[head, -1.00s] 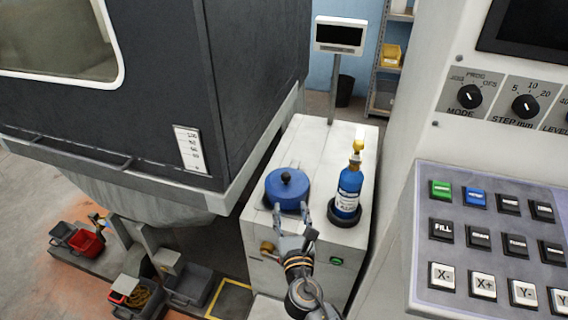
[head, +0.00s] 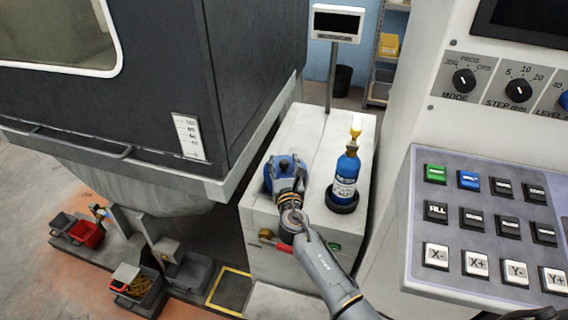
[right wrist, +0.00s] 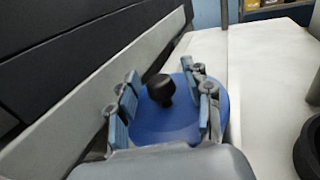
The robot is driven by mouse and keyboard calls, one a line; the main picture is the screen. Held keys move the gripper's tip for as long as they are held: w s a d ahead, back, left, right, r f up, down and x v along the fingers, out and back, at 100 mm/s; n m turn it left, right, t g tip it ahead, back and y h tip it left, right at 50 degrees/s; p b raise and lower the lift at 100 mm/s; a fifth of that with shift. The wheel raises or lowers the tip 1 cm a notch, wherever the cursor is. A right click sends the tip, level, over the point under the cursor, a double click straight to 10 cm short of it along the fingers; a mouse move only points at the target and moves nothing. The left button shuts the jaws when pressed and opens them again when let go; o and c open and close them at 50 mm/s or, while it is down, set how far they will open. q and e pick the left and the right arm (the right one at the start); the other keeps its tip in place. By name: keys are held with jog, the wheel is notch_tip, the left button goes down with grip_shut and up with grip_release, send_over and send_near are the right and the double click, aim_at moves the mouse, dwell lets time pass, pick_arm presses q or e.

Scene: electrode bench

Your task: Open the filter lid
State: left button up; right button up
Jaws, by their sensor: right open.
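The filter lid (right wrist: 165,125) is a round blue disc with a black knob (right wrist: 161,88) in its middle. It sits on top of the white cabinet (head: 310,140). In the head view the lid (head: 268,178) is mostly hidden behind my right gripper (head: 287,165). In the right wrist view my right gripper (right wrist: 163,100) is open, with its fingers on either side of the black knob. A gap shows between the fingers and the knob. My left gripper is not in view.
A blue bottle (head: 346,175) with a yellow top stands in a dark round holder right of the lid. The dark machine housing (head: 240,80) rises at the left. A button panel (head: 490,225) is at the right. A display on a post (head: 338,24) stands behind.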

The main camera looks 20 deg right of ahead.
jog(key=shift+c, duration=0.8)
grip_shut()
jog(key=shift+d+y, duration=0.15)
jog(key=shift+y, duration=0.15)
jog(key=shift+s+d+r+n+y+p, duration=0.1)
jog(key=shift+s+d+n+y+p, duration=0.2)
jog(key=shift+d+n+y+p, duration=0.45)
jog(key=y, duration=0.1)
jog(key=n+y, duration=0.1)
jog(key=d+n+y+b, duration=0.1)
jog(key=shift+s+f, duration=0.25)
jog(key=shift+s, duration=0.05)
jog(key=shift+d+n+y+b, duration=0.25)
jog(key=shift+y+b, duration=0.05)
jog(key=shift+y, duration=0.35)
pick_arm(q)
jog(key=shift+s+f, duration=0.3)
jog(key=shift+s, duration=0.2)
pick_arm(e)
jog(key=shift+s+d+n+y, duration=0.15)
jog(key=shift+n+y, duration=0.25)
jog(key=shift+y, duration=0.2)
